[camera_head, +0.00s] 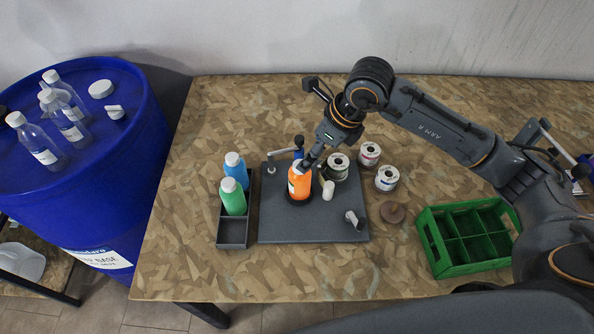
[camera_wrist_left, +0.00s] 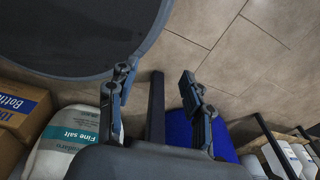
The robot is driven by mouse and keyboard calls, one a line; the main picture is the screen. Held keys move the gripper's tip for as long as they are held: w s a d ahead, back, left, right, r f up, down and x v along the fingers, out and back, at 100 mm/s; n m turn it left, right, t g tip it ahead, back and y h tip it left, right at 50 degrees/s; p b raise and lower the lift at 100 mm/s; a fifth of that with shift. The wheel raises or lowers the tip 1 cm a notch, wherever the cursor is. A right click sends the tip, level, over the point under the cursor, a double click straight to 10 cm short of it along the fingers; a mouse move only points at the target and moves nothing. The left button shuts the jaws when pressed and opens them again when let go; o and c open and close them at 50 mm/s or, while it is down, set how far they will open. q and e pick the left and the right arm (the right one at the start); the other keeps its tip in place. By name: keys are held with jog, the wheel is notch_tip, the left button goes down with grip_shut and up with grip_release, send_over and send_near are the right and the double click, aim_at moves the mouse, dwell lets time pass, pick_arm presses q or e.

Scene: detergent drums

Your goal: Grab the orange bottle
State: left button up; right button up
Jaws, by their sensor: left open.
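The orange bottle (camera_head: 299,184) stands upright on the dark grey plate (camera_head: 285,232) on the table, between the tray with the blue and green bottles and the spools. My right arm reaches in from the right, and my right gripper (camera_head: 306,163) is at the top of the orange bottle, covering its upper part. Whether its fingers are closed on the bottle cannot be made out. My left gripper (camera_wrist_left: 153,88) shows in the left wrist view, open and empty above the floor, away from the table top.
The blue bottle (camera_head: 236,172) and green bottle (camera_head: 232,200) stand in a grey tray (camera_head: 233,233). Spools (camera_head: 387,179) stand right of the orange bottle. A green crate (camera_head: 455,265) sits front right. A blue drum (camera_head: 95,195) bears clear bottles. A salt bag (camera_wrist_left: 67,138) is below left.

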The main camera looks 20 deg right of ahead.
aim_at(294, 172)
jog(key=x, duration=0.3)
jog(key=p+x, duration=0.1)
jog(key=x, duration=0.1)
jog(key=shift+s+a+f, duration=0.2)
jog(key=shift+f, duration=0.1)
jog(key=shift+w+f, duration=0.2)
jog(key=shift+f, duration=0.1)
jog(key=shift+w+a+f+p, duration=0.15)
jog(key=shift+a+f+p, duration=0.2)
jog(key=shift+f+p, duration=0.15)
jog(key=shift+w+a+f+p, duration=0.15)
jog(key=shift+a+f+p, duration=0.2)
jog(key=shift+f, duration=0.25)
jog(key=shift+x, duration=1.1)
jog(key=shift+w+f, duration=0.15)
jog(key=shift+f, duration=0.05)
jog(key=shift+c, duration=1.1)
jog(key=c, duration=1.1)
jog(key=shift+c, duration=0.6)
pick_arm(q)
jog(key=s+r, duration=0.2)
jog(key=r, duration=0.1)
jog(key=shift+r, duration=0.1)
pick_arm(e)
jog(key=shift+r, duration=0.15)
